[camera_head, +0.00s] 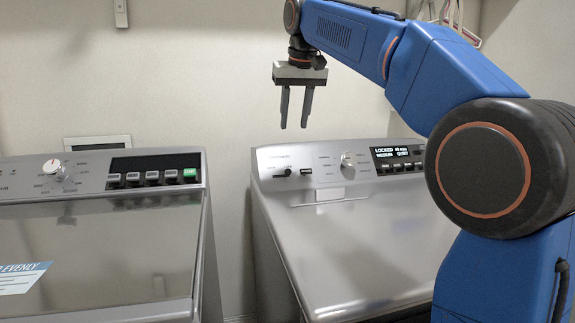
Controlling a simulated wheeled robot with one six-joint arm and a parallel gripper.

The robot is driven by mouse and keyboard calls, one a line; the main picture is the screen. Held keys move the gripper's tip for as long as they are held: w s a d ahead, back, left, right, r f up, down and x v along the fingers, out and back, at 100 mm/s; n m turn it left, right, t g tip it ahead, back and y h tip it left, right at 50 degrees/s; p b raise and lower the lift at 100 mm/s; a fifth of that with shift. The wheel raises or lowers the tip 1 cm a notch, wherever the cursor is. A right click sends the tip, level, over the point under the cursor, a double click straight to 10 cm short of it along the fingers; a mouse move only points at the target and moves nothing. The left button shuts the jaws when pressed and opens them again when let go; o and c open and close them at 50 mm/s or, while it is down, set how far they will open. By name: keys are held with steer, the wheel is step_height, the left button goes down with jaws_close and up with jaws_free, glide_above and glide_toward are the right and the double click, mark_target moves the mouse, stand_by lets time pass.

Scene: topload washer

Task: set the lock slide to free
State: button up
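The right-hand topload washer (335,240) has a control panel along its back. A small slide control (291,172), which looks like the lock slide, sits at the panel's left end; it shows a dark part with a small light piece at its right. Its markings are too small to read. The panel's display (397,158) reads "LOCKED" among other text. My gripper (294,126) hangs pointing down above the left end of this panel, apart from it. Its two dark fingers are spread with nothing between them.
A round knob (348,159) stands on the panel, right of the slide, with small buttons beneath the display. A second washer (100,240) with its own knob (54,167) stands at the left, across a narrow gap. A wall is close behind both.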

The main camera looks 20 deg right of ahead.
mark_target(288, 170)
steer(key=x, duration=1.6)
